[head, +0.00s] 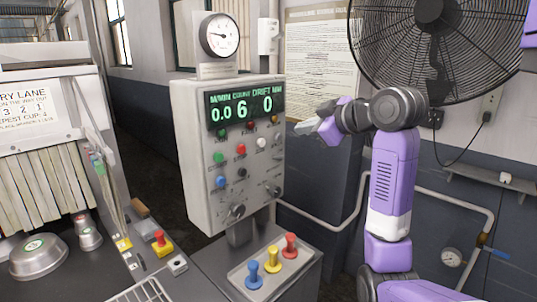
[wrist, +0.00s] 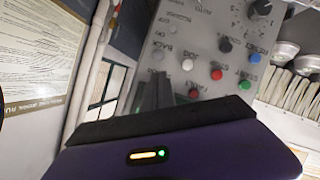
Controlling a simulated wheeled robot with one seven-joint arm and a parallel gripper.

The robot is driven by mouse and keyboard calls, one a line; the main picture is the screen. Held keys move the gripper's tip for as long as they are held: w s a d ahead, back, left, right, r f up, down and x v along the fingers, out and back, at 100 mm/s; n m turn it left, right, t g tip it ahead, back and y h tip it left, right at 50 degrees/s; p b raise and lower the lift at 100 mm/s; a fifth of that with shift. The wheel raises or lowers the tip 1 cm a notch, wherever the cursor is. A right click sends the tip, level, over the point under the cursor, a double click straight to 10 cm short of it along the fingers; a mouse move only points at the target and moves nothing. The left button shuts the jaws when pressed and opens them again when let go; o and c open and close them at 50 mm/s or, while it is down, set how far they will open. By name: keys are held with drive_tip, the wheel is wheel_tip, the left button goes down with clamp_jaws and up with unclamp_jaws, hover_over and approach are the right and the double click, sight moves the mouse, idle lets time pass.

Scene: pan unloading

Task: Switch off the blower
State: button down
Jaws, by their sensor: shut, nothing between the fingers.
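A large black fan (head: 432,40), likely the blower, is on the wall at the upper right in the head view. A grey control box (head: 192,150) stands at the centre with a lit display and several coloured buttons and knobs. My gripper (head: 306,127) is to the right of the box's face, apart from it. It is shut and empty. In the wrist view, the dark fingers of my gripper (wrist: 156,88) cover part of the button panel (wrist: 215,25). A red button (wrist: 193,94) shows just right of the fingers, and a white button (wrist: 187,64) above it.
A tray (head: 238,278) with blue, yellow and red levers lies below the box. A round gauge (head: 220,35) tops the box. A bench with metal pans (head: 38,256) is at left. A notice (head: 320,55) hangs behind my gripper, and pipes (head: 440,198) run along the right wall.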

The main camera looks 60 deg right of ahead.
sight(278, 158)
drive_tip(key=f, duration=0.1)
drive_tip(key=a+f+g+y, duration=0.1)
drive_tip(key=s+f+n, duration=0.1)
drive_tip(key=shift+a+f, duration=0.2)
drive_tip(key=shift+a, duration=0.1)
drive_tip(key=shift+w, duration=0.1)
drive_tip(key=p+x, duration=0.2)
drive_tip(key=x, duration=0.8)
drive_tip(key=shift+f, duration=0.2)
drive_tip(key=shift+f, duration=0.1)
